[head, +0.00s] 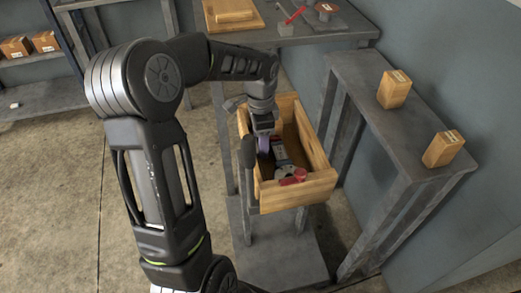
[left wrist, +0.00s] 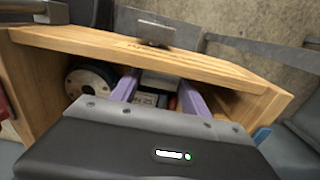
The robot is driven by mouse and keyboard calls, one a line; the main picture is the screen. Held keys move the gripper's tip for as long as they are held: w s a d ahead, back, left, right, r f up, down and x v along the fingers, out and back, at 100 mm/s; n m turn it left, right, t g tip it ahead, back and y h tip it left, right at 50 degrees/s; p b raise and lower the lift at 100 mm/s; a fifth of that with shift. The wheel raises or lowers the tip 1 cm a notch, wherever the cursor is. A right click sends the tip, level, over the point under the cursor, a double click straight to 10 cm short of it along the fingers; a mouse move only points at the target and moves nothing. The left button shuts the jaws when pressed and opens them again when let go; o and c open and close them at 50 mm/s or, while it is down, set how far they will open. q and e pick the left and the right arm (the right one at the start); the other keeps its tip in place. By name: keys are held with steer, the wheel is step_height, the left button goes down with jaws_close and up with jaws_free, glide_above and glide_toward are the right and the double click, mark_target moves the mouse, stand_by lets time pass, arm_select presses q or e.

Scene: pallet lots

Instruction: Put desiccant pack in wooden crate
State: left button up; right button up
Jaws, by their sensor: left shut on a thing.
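The wooden crate (head: 299,190) is open-topped and stands on a low grey stand. Its light wooden wall (left wrist: 150,47) crosses the left wrist view. My left gripper (head: 264,147) points down inside the crate, and its purple fingers (left wrist: 158,97) show in the left wrist view. They are shut on a small pale pack with dark print (left wrist: 147,99), which looks like the desiccant pack. It is mostly hidden by the gripper body, and I cannot tell whether it touches the crate floor. My right gripper is not in view.
A red item (head: 294,178) and grey items lie in the crate; a round dark-rimmed item (left wrist: 88,82) sits beside the fingers. A grey table (head: 300,35) is behind. The floor at left is clear.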

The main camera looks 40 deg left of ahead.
arm_select(q)
steer(key=shift+f, duration=1.8)
steer(key=shift+f, duration=0.15)
steer(key=o, duration=1.4)
steer(key=shift+o, duration=0.2)
step_height(320, 180, up, 12)
steer(key=shift+r+p, duration=0.15)
steer(key=shift+p, duration=0.8)
